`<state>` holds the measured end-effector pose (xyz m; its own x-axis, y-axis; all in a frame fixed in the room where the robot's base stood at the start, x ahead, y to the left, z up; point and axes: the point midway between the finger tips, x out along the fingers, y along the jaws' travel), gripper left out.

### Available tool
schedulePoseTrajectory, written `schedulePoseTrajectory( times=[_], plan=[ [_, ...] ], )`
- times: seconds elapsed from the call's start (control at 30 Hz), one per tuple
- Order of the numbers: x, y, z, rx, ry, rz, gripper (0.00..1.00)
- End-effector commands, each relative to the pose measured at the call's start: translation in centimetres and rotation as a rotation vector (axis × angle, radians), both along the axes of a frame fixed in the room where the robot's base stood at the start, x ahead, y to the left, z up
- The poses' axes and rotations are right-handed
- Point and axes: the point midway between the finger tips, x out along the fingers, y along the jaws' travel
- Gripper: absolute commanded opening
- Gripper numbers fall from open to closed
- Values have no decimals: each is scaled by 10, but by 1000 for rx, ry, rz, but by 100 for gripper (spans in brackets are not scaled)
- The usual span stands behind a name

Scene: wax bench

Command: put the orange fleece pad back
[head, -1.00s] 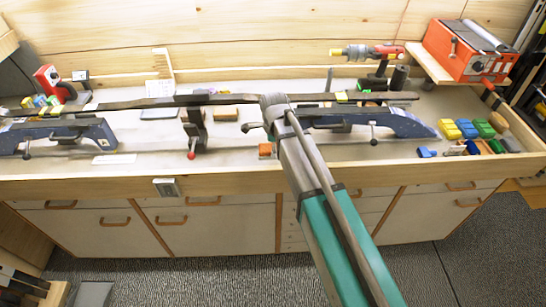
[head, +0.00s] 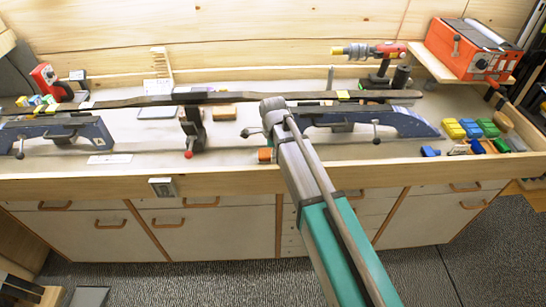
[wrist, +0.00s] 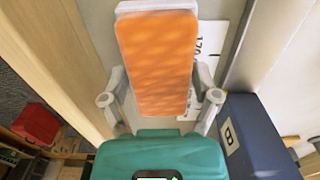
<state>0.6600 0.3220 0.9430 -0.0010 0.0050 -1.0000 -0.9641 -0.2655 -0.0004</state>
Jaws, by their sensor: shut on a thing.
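The orange fleece pad (wrist: 158,65) is a long orange block with a pale backing at its far end. In the wrist view it lies between the two grey fingers of my gripper (wrist: 161,76), which is shut on it. A white card with printed numbers (wrist: 213,40) shows partly behind the pad, on the pale bench top. In the head view my arm hides most of the gripper. A small orange end (head: 265,155), apparently the pad, shows left of the arm near the bench's front rail. I cannot tell whether the pad touches the bench.
A long dark ski (head: 150,100) spans the vises. The wooden front rail (head: 225,183) runs close by. Coloured blocks (head: 470,128) sit at the right.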

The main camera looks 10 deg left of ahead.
Motion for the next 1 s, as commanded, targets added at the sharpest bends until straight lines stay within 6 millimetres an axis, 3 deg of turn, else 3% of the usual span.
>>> schedulePoseTrajectory(
  times=[0.77,0.8,0.9,1.0],
  plan=[
    [0,0,-11,0,0,0,41],
    [0,0,-10,0,0,0,84],
    [0,0,-9,0,0,0,100],
    [0,0,-9,0,0,0,100]
  ],
)
